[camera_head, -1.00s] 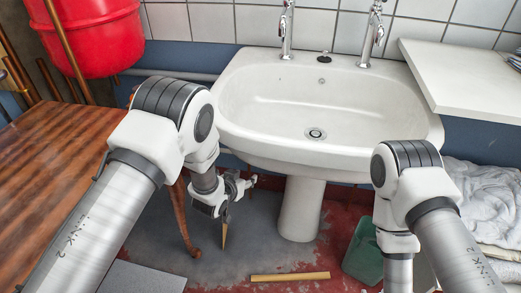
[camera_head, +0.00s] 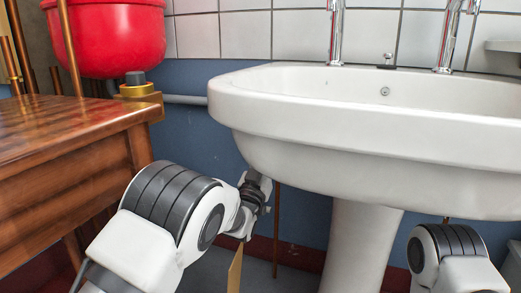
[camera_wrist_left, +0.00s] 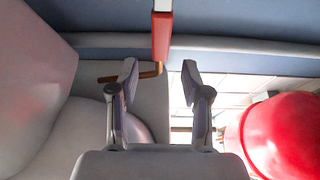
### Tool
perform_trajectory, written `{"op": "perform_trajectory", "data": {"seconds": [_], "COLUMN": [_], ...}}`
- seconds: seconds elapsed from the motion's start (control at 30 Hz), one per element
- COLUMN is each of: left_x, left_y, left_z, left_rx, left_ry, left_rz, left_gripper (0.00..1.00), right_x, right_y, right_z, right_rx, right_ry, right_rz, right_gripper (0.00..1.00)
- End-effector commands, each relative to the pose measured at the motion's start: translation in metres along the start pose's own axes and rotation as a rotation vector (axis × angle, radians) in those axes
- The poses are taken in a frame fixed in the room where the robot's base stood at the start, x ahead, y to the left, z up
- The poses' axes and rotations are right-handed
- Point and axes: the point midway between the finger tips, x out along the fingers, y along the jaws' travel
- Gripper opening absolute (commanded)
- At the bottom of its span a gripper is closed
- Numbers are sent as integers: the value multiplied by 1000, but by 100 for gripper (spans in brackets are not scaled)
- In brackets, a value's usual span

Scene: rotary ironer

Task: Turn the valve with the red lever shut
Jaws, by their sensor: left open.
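In the left wrist view the red lever (camera_wrist_left: 162,38) hangs from the top edge, ahead of the gap between my fingers. A brown, bent metal piece (camera_wrist_left: 148,71) sits at its lower end and passes behind one finger. My left gripper (camera_wrist_left: 160,75) is open, with nothing between its fingers. In the head view my left gripper (camera_head: 256,188) is beside the underside of the white sink (camera_head: 330,155), by the blue wall. I cannot make out the lever or the valve body in the head view. My right gripper is out of view; only its arm shows at lower right.
A wooden table (camera_head: 75,185) stands at left, with a red vessel (camera_head: 110,40) behind it. A grey pipe (camera_head: 185,99) runs along the wall. The sink's pedestal (camera_head: 360,245) is right of my left arm. A thin upright rod (camera_head: 277,230) stands near the gripper.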

Motion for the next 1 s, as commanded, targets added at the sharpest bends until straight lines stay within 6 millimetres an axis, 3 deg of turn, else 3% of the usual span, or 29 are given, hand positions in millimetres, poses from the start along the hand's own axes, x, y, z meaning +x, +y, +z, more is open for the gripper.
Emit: {"op": "perform_trajectory", "data": {"seconds": [0.4, 0.73, 0.87, 1.0], "left_x": [65, 71, 71, 71], "left_y": [-1, -1, -1, -1], "left_z": [1, 1, 1, 1], "left_rx": [-3, -2, -2, -2], "left_ry": [-3, -5, -6, -5], "left_rz": [0, 0, 0, 0], "left_gripper": [48, 48, 2, 0], "right_x": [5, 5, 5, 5], "right_y": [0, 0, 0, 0], "right_z": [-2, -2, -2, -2], "right_rx": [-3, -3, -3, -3], "right_ry": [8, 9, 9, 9], "right_rz": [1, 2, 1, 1], "right_gripper": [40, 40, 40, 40]}}
